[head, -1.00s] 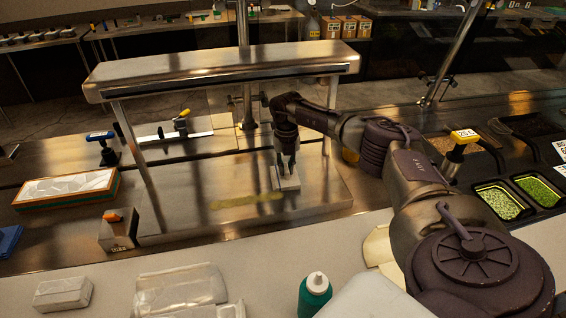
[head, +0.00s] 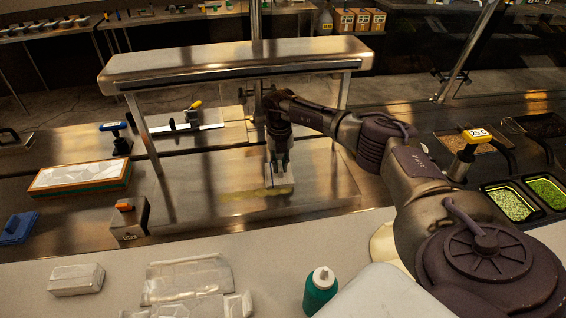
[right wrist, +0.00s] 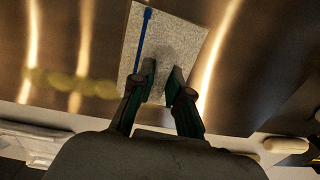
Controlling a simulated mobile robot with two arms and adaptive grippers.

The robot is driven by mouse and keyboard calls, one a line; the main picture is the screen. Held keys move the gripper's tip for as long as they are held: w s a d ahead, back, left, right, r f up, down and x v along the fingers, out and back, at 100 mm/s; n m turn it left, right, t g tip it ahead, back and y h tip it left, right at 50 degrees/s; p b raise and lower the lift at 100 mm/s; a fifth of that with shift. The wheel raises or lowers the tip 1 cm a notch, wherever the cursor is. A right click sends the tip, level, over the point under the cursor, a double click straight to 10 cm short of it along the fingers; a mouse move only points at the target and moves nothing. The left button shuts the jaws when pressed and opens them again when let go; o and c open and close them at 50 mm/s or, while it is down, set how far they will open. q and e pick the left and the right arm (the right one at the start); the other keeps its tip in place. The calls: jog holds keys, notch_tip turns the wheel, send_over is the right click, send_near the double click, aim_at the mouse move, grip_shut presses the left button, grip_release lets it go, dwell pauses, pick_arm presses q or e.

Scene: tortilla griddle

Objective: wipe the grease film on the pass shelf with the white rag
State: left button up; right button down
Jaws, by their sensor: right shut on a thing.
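The white rag (head: 284,189) lies flat on the steel pass shelf (head: 325,190), below the raised steel top. My right gripper (head: 279,168) points down and is shut on the rag. In the right wrist view, the rag (right wrist: 178,40) looks speckled grey-white with a blue stripe, and the fingertips (right wrist: 160,78) are at its near part. The grease film (head: 240,194) is a faint yellowish streak left of the rag, reaching its edge in the head view. The film (right wrist: 70,84) also shows left of the rag in the right wrist view. My left gripper is not in view.
The raised steel top (head: 235,62) stands on legs over the work area. An orange-topped box (head: 130,220) and a white-topped tray (head: 80,177) are at the left. A green bottle (head: 320,290) stands on the front counter. Bare steel lies right of the rag.

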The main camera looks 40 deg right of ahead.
jog(key=shift+a, duration=0.1)
jog(key=shift+w+a+f, duration=0.1)
jog(key=shift+w+a, duration=0.2)
jog(key=shift+a, duration=0.45)
jog(key=shift+w+a, duration=0.25)
jog(key=shift+a, duration=0.45)
jog(key=shift+w+a+f, duration=0.1)
jog(key=shift+w+a, duration=0.2)
jog(key=shift+a, duration=0.45)
jog(key=shift+w+a, duration=0.15)
jog(key=shift+a, duration=0.35)
jog(key=shift+w+a+r, duration=0.1)
jog(key=shift+w+a, duration=0.15)
jog(key=shift+a, duration=0.4)
jog(key=shift+w+a, duration=0.3)
jog(key=shift+a, duration=0.3)
jog(key=shift+w+a+r, duration=0.1)
jog(key=shift+w+a, duration=0.15)
jog(key=shift+a, duration=0.4)
jog(key=shift+f, duration=0.1)
jog(key=a, duration=0.1)
jog(key=w+a+b, duration=0.1)
jog(key=a, duration=0.1)
jog(key=shift+w+a+f+b, duration=0.15)
jog(key=shift+a+b, duration=0.05)
jog(key=shift+b, duration=0.1)
jog(key=shift+w+a, duration=0.1)
jog(key=shift+a, duration=0.5)
